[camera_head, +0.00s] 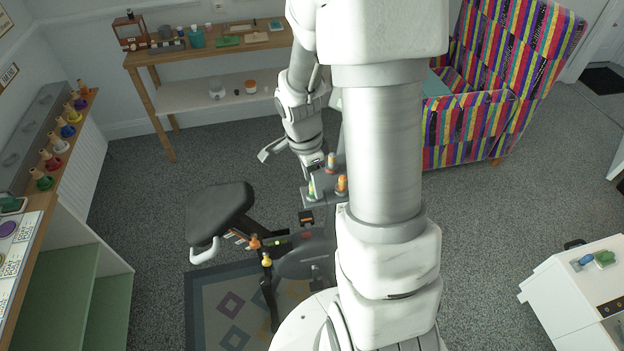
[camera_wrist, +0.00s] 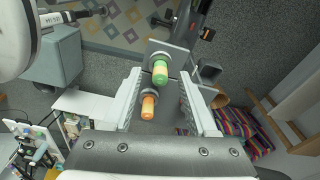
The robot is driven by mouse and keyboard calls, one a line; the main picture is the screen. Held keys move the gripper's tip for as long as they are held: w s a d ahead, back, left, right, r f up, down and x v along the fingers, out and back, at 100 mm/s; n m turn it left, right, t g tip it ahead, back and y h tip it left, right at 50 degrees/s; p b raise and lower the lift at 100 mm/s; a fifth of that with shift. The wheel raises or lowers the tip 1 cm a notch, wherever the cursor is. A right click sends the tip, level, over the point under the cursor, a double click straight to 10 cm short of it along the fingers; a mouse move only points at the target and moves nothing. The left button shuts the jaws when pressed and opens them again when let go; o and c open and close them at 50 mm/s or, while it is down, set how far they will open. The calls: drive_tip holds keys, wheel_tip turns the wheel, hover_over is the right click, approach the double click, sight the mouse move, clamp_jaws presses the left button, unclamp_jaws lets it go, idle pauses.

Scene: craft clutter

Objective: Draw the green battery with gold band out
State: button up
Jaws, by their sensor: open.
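The green battery with a gold band (camera_wrist: 160,72) stands upright between my fingers in the wrist view, near their tips. Its lower end is hidden, and I cannot tell whether either finger touches it. In the head view the battery (camera_head: 312,189) shows just below my gripper (camera_head: 313,174). My gripper (camera_wrist: 161,78) is open, with one finger on each side. An orange battery (camera_wrist: 148,106) stands close by in the wrist view, nearer the palm.
A grey holder (camera_head: 313,202) on the exercise bike carries the batteries, including an orange one (camera_head: 341,185) and a reddish one (camera_head: 331,161) close to my gripper. The bike's black seat (camera_head: 218,208) is left of it. A striped armchair (camera_head: 470,120) stands behind right.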

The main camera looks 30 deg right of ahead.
drive_tip(key=shift+f, duration=0.55)
clamp_jaws()
drive_tip(key=c, duration=0.7)
unclamp_jaws()
clamp_jaws()
drive_tip(key=shift+r, duration=0.7)
drive_tip(key=shift+r+p, duration=1.75)
drive_tip(key=shift+r, duration=0.7)
